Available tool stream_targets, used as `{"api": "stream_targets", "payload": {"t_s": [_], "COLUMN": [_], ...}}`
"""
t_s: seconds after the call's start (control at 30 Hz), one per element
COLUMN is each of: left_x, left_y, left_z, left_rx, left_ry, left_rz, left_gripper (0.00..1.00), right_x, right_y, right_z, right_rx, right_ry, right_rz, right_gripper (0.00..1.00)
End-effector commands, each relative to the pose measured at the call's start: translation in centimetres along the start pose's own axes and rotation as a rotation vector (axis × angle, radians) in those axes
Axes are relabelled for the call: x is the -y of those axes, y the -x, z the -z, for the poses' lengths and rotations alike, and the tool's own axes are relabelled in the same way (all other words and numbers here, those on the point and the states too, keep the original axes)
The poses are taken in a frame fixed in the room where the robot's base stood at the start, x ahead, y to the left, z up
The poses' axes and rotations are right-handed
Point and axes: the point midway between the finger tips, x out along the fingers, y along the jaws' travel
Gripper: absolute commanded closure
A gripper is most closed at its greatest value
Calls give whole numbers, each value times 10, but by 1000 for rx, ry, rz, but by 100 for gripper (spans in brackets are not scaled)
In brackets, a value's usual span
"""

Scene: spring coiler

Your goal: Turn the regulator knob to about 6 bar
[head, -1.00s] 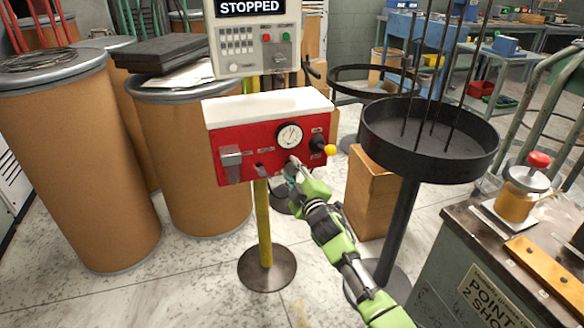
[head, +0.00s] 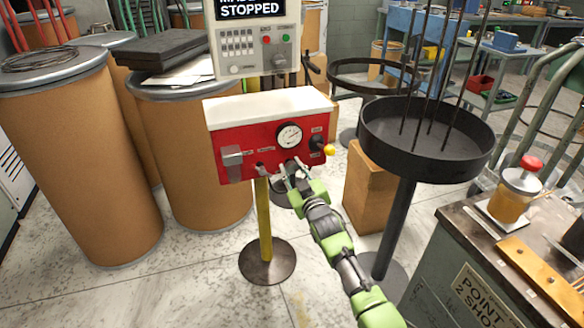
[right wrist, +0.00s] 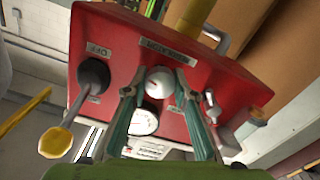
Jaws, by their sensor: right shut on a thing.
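The red regulator box (head: 234,142) with a white top stands on a yellow post. Its round white pressure gauge (head: 290,135) is on the front; the needle seems to point to the right, but I cannot read the numbers. The pale round regulator knob (right wrist: 160,82) sits below the gauge, with the gauge (right wrist: 144,121) partly visible behind it in the right wrist view. My right gripper (head: 292,173) is at the panel front, with its fingers on both sides of the knob, shut on it. In the head view the gripper mostly hides the knob. My left gripper is not in view.
A yellow-tipped lever (head: 329,150) sticks out right of the gauge, close to my right gripper. A black round tray stand (head: 440,165) is at right; brown drums (head: 75,160) fill the left.

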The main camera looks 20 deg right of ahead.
Motion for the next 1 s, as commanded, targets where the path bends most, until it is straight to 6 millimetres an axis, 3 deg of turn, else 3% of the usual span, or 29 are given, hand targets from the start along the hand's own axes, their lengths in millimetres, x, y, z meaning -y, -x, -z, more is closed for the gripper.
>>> {"api": "stream_targets", "payload": {"t_s": [0.47, 0.5, 0.57, 1.0], "left_x": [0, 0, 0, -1], "left_y": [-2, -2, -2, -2], "left_z": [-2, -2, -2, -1], "left_rx": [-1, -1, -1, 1], "left_ry": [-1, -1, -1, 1], "left_rz": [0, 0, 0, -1], "left_gripper": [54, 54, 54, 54], "right_x": [0, 0, 0, 0], "right_y": [0, 0, 0, 4], "right_z": [-2, -2, -2, -1], "right_rx": [4, 4, 4, 2], "right_ry": [-16, -16, -16, -15], "right_rz": [0, 0, 0, 0], "right_gripper": [96, 72, 57, 57]}}
